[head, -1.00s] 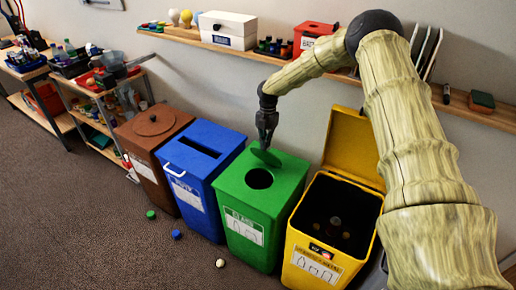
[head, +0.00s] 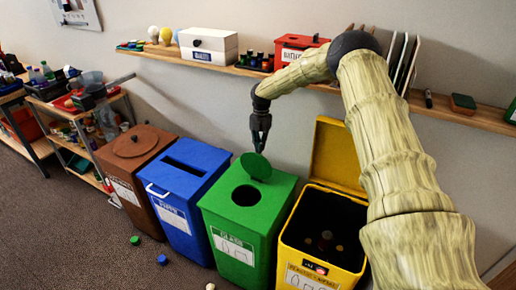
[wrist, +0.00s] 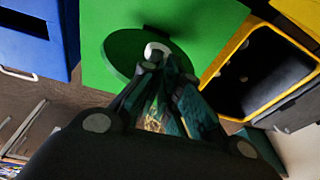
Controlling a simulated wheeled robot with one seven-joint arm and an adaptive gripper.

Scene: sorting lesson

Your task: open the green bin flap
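The green bin (head: 222,216) stands between the blue and yellow bins, with a dark round hole (head: 246,195) in its top. Its round green flap (head: 257,167) is tilted up behind the hole, so the hole is uncovered. My gripper (head: 260,148) points down right at the flap's upper edge. In the wrist view, the flap (wrist: 122,53) lies just beyond my fingertips (wrist: 167,72), beside a pale curved piece (wrist: 157,48) that may be its handle. The fingers look close together; whether they grip this piece is unclear.
The blue bin (head: 190,185) with a slot is to the left, the brown bin (head: 132,166) beyond it. The yellow bin (head: 336,165) stands open to the right. A wall shelf (head: 218,66) runs behind. Small caps (head: 162,260) lie on the floor in front.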

